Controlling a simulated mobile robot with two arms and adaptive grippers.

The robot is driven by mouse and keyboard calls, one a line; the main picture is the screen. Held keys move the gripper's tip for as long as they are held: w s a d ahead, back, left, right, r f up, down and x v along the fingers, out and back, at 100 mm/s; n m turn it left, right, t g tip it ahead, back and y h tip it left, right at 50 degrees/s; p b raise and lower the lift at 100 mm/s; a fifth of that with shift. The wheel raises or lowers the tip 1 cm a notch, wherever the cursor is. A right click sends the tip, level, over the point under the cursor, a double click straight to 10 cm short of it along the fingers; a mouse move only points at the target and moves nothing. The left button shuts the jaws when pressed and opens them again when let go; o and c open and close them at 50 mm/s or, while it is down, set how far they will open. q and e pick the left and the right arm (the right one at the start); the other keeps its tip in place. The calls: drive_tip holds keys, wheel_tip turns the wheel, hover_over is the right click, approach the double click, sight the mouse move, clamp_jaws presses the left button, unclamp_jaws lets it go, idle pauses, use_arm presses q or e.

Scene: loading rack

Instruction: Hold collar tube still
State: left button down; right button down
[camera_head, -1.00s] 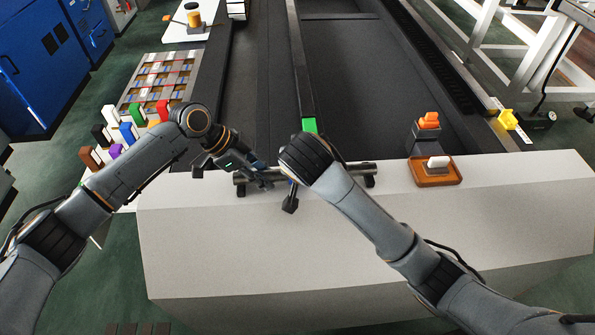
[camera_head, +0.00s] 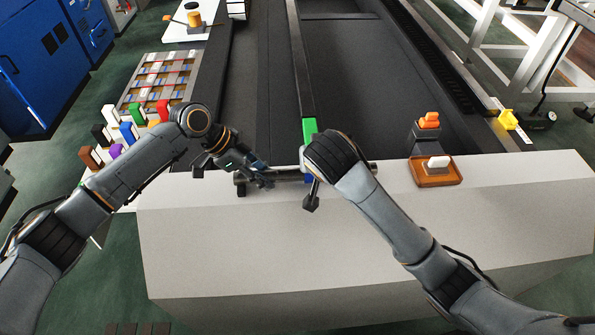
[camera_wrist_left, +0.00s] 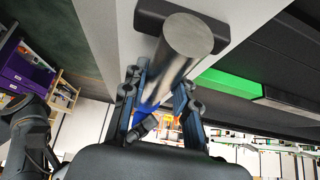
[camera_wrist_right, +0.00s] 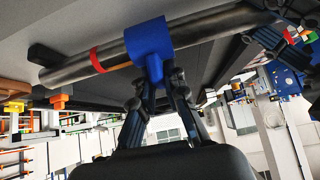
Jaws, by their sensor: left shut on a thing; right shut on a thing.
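The grey collar tube (camera_head: 240,188) lies crosswise on black rests on the white bench. In the left wrist view its round end (camera_wrist_left: 190,36) points toward the camera. My left gripper (camera_head: 262,179) is shut around the tube near its left end; its fingers (camera_wrist_left: 158,95) flank the tube. A blue collar (camera_wrist_right: 149,40) sits around the tube (camera_wrist_right: 68,74), with a red ring (camera_wrist_right: 97,60) apart from it. My right gripper (camera_wrist_right: 158,85) is shut on the collar's lower tab. In the head view my right wrist hides most of the collar.
A green block (camera_head: 309,127) lies just behind the tube. An orange-brown tray (camera_head: 435,178) with a white piece stands on the bench at right. Colored blocks (camera_head: 125,130) stand at left. The bench front (camera_head: 350,240) is clear.

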drive_tip(key=shift+s+d+f, duration=0.25)
drive_tip(key=shift+d+f, duration=0.05)
drive_tip(key=shift+f, duration=0.35)
drive_tip(key=shift+d, duration=3.6)
drive_tip(key=c, duration=1.5)
unclamp_jaws()
drive_tip(key=shift+w+r, duration=0.2)
drive_tip(key=shift+r, duration=2.65)
